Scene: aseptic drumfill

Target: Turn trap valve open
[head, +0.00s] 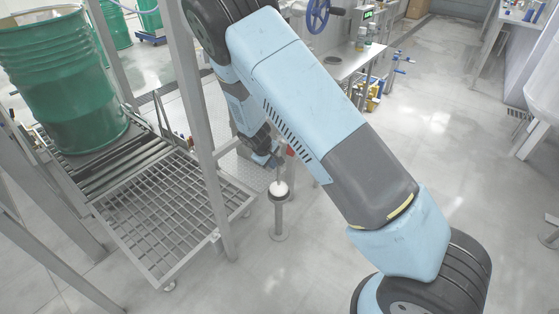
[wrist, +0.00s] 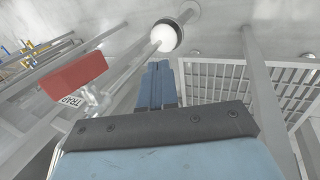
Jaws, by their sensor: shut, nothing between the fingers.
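The handle lies left of my gripper (wrist: 158,70), whose blue fingers are together and empty. A clear gap separates the fingers from the handle in the picture. In the head view my gripper (head: 274,160) is low beside the frame post, and a small red part, likely the same handle (head: 291,148), shows at its right. My arm hides most of the valve's surroundings there.
A white ball (head: 278,188) on a floor post stands near my gripper; it also shows beyond the fingertips in the wrist view (wrist: 164,37). Floor at right is clear.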

